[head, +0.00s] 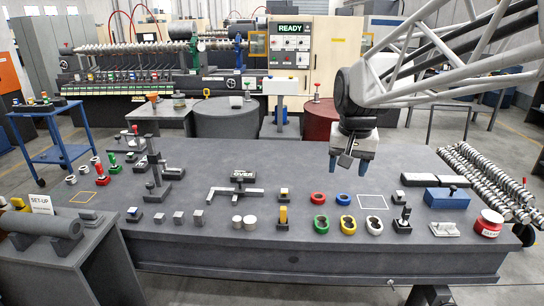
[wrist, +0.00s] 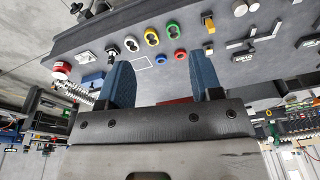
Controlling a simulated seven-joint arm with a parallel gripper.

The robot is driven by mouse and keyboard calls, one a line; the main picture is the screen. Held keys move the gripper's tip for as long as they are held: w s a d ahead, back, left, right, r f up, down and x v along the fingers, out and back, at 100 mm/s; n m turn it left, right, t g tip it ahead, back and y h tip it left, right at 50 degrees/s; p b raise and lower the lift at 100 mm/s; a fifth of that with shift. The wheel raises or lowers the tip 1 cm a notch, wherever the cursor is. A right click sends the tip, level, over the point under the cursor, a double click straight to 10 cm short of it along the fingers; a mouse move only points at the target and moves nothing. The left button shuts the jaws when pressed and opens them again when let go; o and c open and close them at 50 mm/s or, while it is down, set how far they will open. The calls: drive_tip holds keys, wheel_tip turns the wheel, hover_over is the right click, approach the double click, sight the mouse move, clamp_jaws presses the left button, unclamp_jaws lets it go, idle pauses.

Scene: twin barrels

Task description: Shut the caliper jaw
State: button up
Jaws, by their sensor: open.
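A grey caliper-like tool (head: 236,194) lies flat on the dark table, left of its middle. It is a long bar with short cross arms, and a gap shows between the arms. It also shows at the upper right of the wrist view (wrist: 255,40). My gripper (head: 347,166) hangs above the back of the table, to the right of the tool and well apart from it. Its two blue fingers point down, spread, with nothing between them. The fingers show in the wrist view (wrist: 165,84) too.
A small dark sign reading OVER (head: 243,175) stands just behind the tool. Two pale cylinders (head: 243,222) and a yellow block (head: 283,215) stand in front. Coloured rings (head: 319,198) lie to the right. A dark stand (head: 150,170) is at left. Table between gripper and tool is mostly clear.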

drive_tip(key=w+a+f+m, duration=0.1)
drive_tip(key=w+a, duration=0.3)
drive_tip(key=w, duration=0.5)
drive_tip(key=w+a, duration=0.3)
drive_tip(key=w, duration=0.5)
drive_tip(key=m+g, duration=0.2)
drive_tip(key=m, duration=0.1)
hover_over(240, 179)
wheel_tip(240, 179, down, 28)
drive_tip(key=shift+d+f, duration=0.15)
drive_tip(key=shift+f, duration=0.05)
drive_tip(key=shift+a+f, duration=0.25)
drive_tip(key=shift+f, duration=0.05)
drive_tip(key=shift+f, duration=0.1)
drive_tip(key=shift+f, duration=3.85)
